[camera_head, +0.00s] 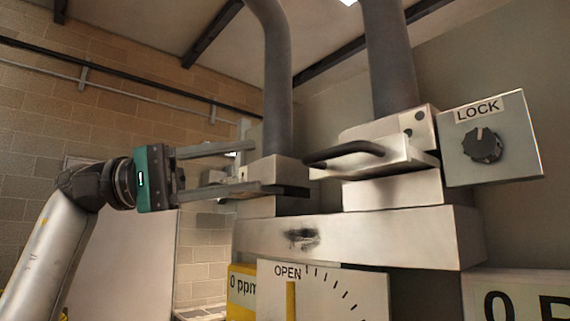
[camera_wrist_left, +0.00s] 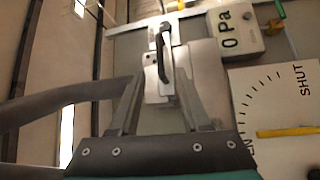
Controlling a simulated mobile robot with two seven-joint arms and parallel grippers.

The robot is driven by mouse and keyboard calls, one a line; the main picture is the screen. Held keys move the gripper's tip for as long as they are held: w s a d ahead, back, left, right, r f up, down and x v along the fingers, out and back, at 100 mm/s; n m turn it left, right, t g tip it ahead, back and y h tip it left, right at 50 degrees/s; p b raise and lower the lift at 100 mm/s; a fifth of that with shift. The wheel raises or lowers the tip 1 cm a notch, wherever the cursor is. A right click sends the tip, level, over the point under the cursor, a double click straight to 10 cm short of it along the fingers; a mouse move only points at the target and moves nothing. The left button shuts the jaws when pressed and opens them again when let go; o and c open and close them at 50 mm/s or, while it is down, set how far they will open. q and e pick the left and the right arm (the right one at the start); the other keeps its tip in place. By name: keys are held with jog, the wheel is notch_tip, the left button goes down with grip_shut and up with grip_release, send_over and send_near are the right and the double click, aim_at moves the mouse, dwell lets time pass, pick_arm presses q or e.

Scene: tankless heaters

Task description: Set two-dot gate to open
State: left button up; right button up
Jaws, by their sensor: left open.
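The two-dot gate (camera_head: 410,126) is a pale metal block with two black dots on its end, set under the right pipe. Its dark bar handle (camera_head: 345,153) sticks out to the left. In the left wrist view the handle (camera_wrist_left: 167,60) lies beyond and between the two fingertips. My left gripper (camera_head: 280,168) comes in from the left with fingers spread and nothing between them. Its lower finger passes in front of the left pipe's block. Its tips appear short of the handle. My right gripper is in neither view.
A box marked LOCK with a dark knob (camera_head: 482,146) sits right of the gate. Grey pipes (camera_head: 278,80) rise above. Below are a metal body (camera_head: 380,236) and a dial (camera_head: 340,300) with its yellow pointer (camera_head: 291,299) toward OPEN. A 0 Pa display (camera_wrist_left: 232,32) shows in the wrist view.

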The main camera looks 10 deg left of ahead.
pick_arm(q)
jog(key=shift+s+a+f, duration=0.1)
jog(key=shift+s+a, duration=0.05)
jog(key=shift+a, duration=0.7)
jog(key=shift+s+a+f, duration=0.1)
jog(key=shift+a, duration=0.75)
